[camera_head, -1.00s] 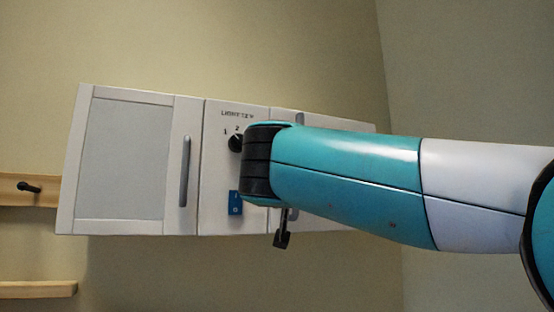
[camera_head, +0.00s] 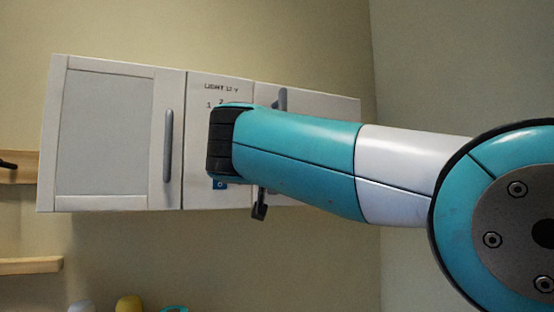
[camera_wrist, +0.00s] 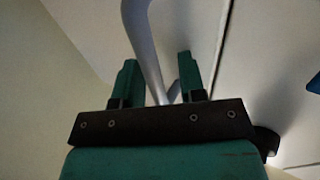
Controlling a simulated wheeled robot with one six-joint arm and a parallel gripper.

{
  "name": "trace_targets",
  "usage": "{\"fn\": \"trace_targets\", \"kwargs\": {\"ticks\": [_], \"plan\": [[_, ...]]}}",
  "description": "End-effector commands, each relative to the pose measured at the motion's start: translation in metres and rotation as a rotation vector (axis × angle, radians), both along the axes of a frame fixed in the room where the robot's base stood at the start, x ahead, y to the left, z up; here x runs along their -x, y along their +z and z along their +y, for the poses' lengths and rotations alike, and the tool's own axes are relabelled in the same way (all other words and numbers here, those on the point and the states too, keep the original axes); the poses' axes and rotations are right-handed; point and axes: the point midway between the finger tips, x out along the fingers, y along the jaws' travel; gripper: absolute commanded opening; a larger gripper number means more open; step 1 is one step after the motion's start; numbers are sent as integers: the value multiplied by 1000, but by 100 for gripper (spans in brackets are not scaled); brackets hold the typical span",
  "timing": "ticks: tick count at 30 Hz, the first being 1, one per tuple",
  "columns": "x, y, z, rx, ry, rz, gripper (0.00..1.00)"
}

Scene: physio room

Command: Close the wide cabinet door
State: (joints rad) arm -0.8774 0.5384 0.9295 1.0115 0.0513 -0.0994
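A white wall cabinet (camera_head: 195,190) has a wide left door (camera_head: 105,135) with a framed grey panel and an upright grey handle (camera_head: 168,145). It looks flush with the cabinet front. On the right is another door (camera_head: 335,108), mostly behind my arm; its handle top (camera_head: 282,98) shows above the arm. I cannot tell how far this door stands open. Contact is unclear.
A middle panel with lettering and a blue switch (camera_head: 219,184) lies between the doors. A wooden rail with a dark peg (camera_head: 8,165) and a shelf (camera_head: 30,265) are at the left. Below, a yellow rounded object (camera_head: 130,304) shows.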

Motion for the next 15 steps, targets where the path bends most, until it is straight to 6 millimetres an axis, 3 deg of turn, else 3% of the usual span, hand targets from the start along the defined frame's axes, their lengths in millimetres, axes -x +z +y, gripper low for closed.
{"fn": "trace_targets", "kwargs": {"ticks": [10, 15], "plan": [[4, -3, 2, 0, 1, 3, 38], [30, -6, 6, -3, 5, 2, 38]]}}
